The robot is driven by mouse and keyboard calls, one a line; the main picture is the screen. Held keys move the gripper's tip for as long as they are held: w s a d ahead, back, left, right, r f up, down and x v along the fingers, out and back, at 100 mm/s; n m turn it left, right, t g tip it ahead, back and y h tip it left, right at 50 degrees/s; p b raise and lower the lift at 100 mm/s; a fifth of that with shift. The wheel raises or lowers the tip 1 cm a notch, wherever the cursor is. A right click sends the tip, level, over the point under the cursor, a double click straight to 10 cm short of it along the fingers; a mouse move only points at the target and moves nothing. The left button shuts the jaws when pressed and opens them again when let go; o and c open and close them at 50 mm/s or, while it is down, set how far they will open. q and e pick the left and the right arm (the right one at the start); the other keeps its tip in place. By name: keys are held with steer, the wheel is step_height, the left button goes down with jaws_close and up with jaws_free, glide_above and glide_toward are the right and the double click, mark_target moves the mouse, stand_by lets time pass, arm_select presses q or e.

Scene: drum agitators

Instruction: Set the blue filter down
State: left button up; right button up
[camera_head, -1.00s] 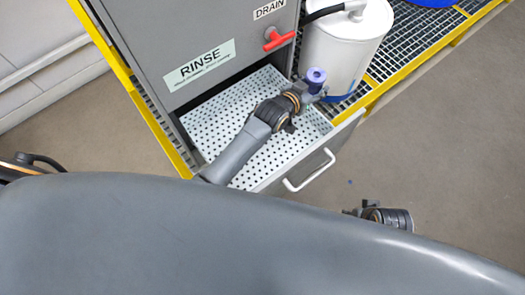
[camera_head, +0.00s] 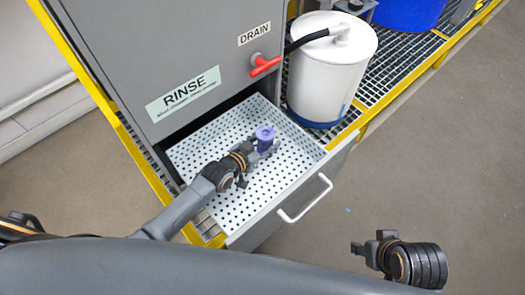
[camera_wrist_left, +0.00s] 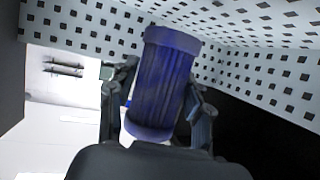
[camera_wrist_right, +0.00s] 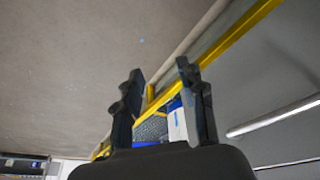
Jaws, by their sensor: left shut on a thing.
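The blue filter (camera_head: 265,141) is a short ribbed blue-purple cylinder with a paler rim. It also shows in the left wrist view (camera_wrist_left: 166,85), between the two fingers. My left gripper (camera_head: 262,152) is shut on it, over the perforated white floor of the open drawer (camera_head: 205,150). In the left wrist view the filter looks tilted against the picture. I cannot tell whether its base touches the drawer floor. My right gripper (camera_head: 365,249) is outside the drawer at the lower right. In the right wrist view its fingers (camera_wrist_right: 158,90) are apart with nothing between them.
The grey RINSE cabinet (camera_head: 150,60) rises behind the drawer, with a red DRAIN lever (camera_head: 266,66). A white drum (camera_head: 325,75) with a black hose stands on the grating right of the drawer. The drawer's white handle (camera_head: 306,200) faces the open floor.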

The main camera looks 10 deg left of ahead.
mark_target(263, 150)
arm_select(q)
steer(key=shift+s+a+f, duration=0.15)
steer(key=shift+a+f, duration=0.05)
steer(key=shift+f, duration=0.1)
steer(key=shift+s+a+f+b, duration=0.15)
steer(key=shift+a+f+b, duration=0.2)
steer(key=shift+f, duration=0.15)
step_height(263, 150, down, 2)
steer(key=shift+d+f+b, duration=0.1)
steer(key=shift+f+b, duration=0.1)
steer(key=shift+b, duration=0.3)
arm_select(e)
steer(key=w+a+r+t+y, duration=0.1)
steer(key=w+a+t, duration=0.1)
steer(key=w, duration=0.4)
steer(key=shift+w+r+t, duration=0.2)
steer(key=shift+w+t, duration=0.1)
steer(key=shift+t, duration=0.5)
arm_select(q)
steer(key=shift+f, duration=0.1)
arm_select(e)
steer(key=shift+w, duration=0.1)
arm_select(q)
steer(key=o, duration=1.2)
steer(key=shift+c, duration=0.2)
arm_select(e)
steer(key=shift+w+a+r, duration=0.1)
steer(key=shift+r, duration=0.05)
